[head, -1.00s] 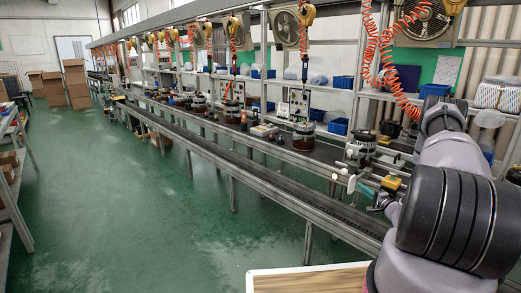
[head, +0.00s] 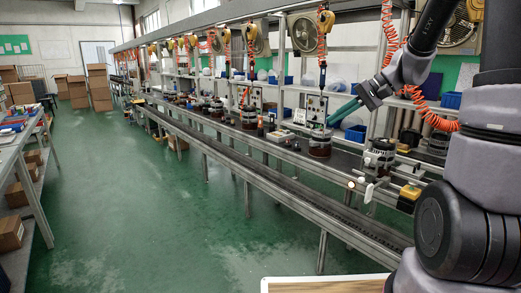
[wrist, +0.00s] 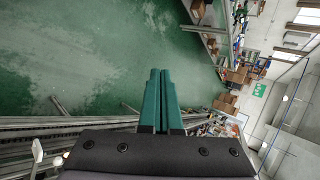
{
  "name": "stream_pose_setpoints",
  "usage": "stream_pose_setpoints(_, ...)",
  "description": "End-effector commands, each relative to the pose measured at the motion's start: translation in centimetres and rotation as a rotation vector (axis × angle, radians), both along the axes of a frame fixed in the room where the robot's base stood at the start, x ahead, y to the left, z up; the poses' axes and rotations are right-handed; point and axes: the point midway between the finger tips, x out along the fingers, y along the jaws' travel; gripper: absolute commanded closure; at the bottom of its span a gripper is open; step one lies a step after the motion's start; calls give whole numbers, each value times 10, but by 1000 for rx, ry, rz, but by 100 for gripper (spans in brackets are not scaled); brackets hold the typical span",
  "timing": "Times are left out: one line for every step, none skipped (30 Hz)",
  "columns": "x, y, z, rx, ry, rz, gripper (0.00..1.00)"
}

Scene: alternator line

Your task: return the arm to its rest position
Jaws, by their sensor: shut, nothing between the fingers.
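My gripper (head: 343,112) shows at the right of the head view, at the end of my raised, bent arm. Its teal fingers point left and down, in front of the shelving behind the line. In the wrist view my gripper (wrist: 161,75) has its two fingers side by side and touching, with nothing between them. The fingers are in the air, with the green floor and part of the line beyond them.
The conveyor line (head: 270,175) runs along the right with several alternators (head: 320,143) on it. Orange coiled hoses (head: 390,40) hang near my arm. A worktable (head: 22,145) stands at left. The green floor (head: 150,215) between is clear.

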Motion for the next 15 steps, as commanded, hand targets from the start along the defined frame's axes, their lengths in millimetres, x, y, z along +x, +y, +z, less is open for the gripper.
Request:
stream_pose_setpoints(-19, 5, 12, -59, -11, 12, 100)
stream_pose_setpoints(-29, 6, 17, -93, -12, 13, 100)
stream_pose_setpoints(-42, 7, 23, -140, -16, 13, 100)
stream_pose_setpoints(-51, 8, 27, -174, -21, 13, 100)
stream_pose_setpoints(-61, 8, 31, -208, -29, 10, 100)
stream_pose_setpoints(-73, 7, 36, -253, -38, 3, 100)
stream_pose_setpoints(-82, 6, 40, -285, -49, -3, 100)
stream_pose_setpoints(-91, 5, 43, -317, -60, -11, 100)
stream_pose_setpoints(-102, 3, 48, -358, -78, -23, 100)
stream_pose_setpoints(-111, 1, 51, -388, -92, -34, 100)
stream_pose_setpoints(-118, -1, 54, -417, -109, -46, 100)
stream_pose_setpoints(-129, -3, 58, -453, -133, -63, 100)
stream_pose_setpoints(-136, -6, 61, -479, -153, -78, 100)
stream_pose_setpoints(-143, -8, 64, -502, -171, -91, 100)
stream_pose_setpoints(-151, -12, 68, -531, -197, -113, 100)
